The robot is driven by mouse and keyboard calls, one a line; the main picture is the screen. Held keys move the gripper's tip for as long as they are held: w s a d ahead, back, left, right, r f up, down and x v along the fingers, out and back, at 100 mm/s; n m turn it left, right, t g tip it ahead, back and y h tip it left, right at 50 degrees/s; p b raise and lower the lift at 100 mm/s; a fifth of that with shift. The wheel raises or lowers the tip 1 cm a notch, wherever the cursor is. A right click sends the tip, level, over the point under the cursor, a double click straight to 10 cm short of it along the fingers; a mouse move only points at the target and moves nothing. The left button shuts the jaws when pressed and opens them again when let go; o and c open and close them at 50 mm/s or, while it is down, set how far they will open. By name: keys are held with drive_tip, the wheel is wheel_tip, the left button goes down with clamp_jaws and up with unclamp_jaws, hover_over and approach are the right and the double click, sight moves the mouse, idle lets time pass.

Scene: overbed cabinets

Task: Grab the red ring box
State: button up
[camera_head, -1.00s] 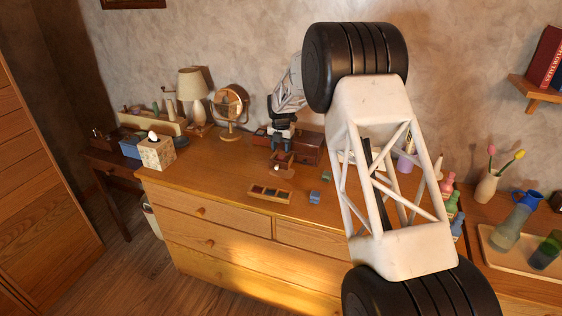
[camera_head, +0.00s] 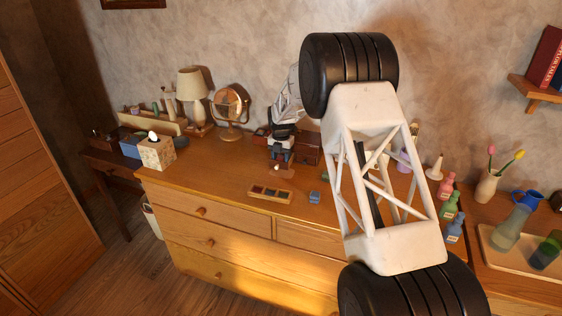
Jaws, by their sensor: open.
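My gripper (camera_head: 281,163) hangs over the back middle of the dresser top, pointing down, with its jaws open. A small reddish-brown box (camera_head: 283,172), which may be the red ring box, is right below the fingertips and partly hidden by them. It is too small and too covered to tell whether the fingers are around it or just above it. A small blue box (camera_head: 314,197) stands in front of it to the right.
A shallow wooden tray (camera_head: 270,194) with dark compartments lies just in front. A wooden box (camera_head: 307,148) stands close behind the gripper. A round mirror (camera_head: 228,106), a lamp (camera_head: 192,88) and a tissue box (camera_head: 157,152) stand to the left. The dresser top (camera_head: 215,175) between them is clear.

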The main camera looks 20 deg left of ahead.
sight(281, 157)
drive_tip(key=c, duration=0.7)
drive_tip(key=shift+r, duration=0.2)
drive_tip(key=shift+r, duration=1.5)
drive_tip(key=shift+s+d+r, duration=0.15)
drive_tip(key=shift+s, duration=0.05)
drive_tip(key=s+d, duration=0.2)
drive_tip(key=s, duration=0.2)
drive_tip(key=s+d+r, duration=0.1)
drive_tip(key=s+d, duration=0.2)
drive_tip(key=s, duration=0.2)
drive_tip(key=s+d, duration=0.2)
drive_tip(key=s, duration=0.2)
drive_tip(key=shift+s+d+r, duration=0.15)
drive_tip(key=shift+s+d, duration=0.05)
drive_tip(key=shift+d, duration=0.2)
